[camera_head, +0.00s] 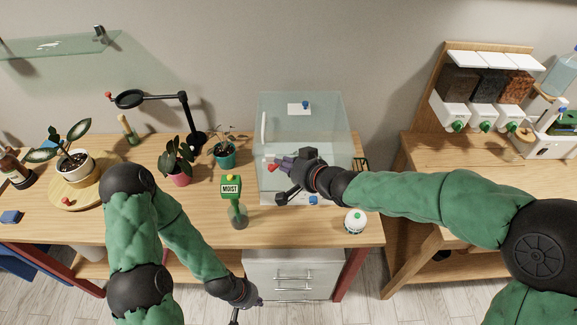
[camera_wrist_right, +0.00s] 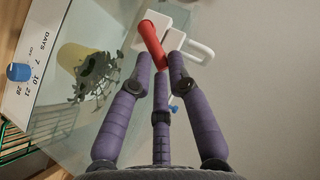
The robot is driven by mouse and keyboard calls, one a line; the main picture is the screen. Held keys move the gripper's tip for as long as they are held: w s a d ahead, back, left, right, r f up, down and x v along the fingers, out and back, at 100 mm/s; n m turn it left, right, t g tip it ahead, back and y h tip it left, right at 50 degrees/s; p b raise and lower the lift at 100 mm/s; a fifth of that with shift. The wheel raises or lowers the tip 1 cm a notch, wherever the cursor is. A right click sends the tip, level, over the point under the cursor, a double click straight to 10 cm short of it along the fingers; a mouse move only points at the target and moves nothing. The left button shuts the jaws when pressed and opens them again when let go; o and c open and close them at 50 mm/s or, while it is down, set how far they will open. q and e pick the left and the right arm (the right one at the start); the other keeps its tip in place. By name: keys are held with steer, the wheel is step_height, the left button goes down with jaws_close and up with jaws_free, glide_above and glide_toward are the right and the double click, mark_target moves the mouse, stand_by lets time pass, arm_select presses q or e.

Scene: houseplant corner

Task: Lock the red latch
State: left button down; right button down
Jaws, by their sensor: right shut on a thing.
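The red latch (camera_wrist_right: 152,46) is a red lever on a white mount (camera_wrist_right: 176,40) on the clear front of the glass cabinet (camera_head: 300,110). In the head view the latch (camera_head: 272,168) shows as a small red spot at the cabinet's left front. My right gripper (camera_head: 279,166) is at the cabinet front, its purple fingers (camera_wrist_right: 160,62) shut on the red lever. The lever slants across the white mount, and its lower end is between the fingertips. My left gripper (camera_head: 246,305) hangs low before the table's front edge, away from the latch; its opening is unclear.
A white pull handle (camera_wrist_right: 200,52) is beside the latch. A plant in a yellowish pot (camera_wrist_right: 75,55) stands behind the glass. Potted plants and a black lamp (camera_head: 185,110) are to the left.

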steer(key=h+b, duration=0.1)
steer(key=b, duration=0.1)
steer(key=a+r+n+b, duration=0.1)
steer(key=b, duration=0.2)
steer(key=h+b, duration=0.1)
steer(key=b, duration=0.1)
steer(key=shift+a+r+n+h, duration=0.2)
steer(key=shift+a+n+h, duration=0.1)
steer(key=shift+a, duration=0.05)
steer(key=shift+a+r+g+h+b, duration=0.15)
steer(key=shift+a+g+h+b, duration=0.3)
steer(key=shift+b, duration=0.65)
steer(key=shift+a+r+n+h+b, duration=0.15)
steer(key=shift+a+n+h+b, duration=0.2)
steer(key=shift+n+h+b, duration=0.25)
steer(key=shift+a+r+n+h, duration=0.15)
steer(key=shift+a+n+h, duration=0.2)
steer(key=shift+h, duration=0.3)
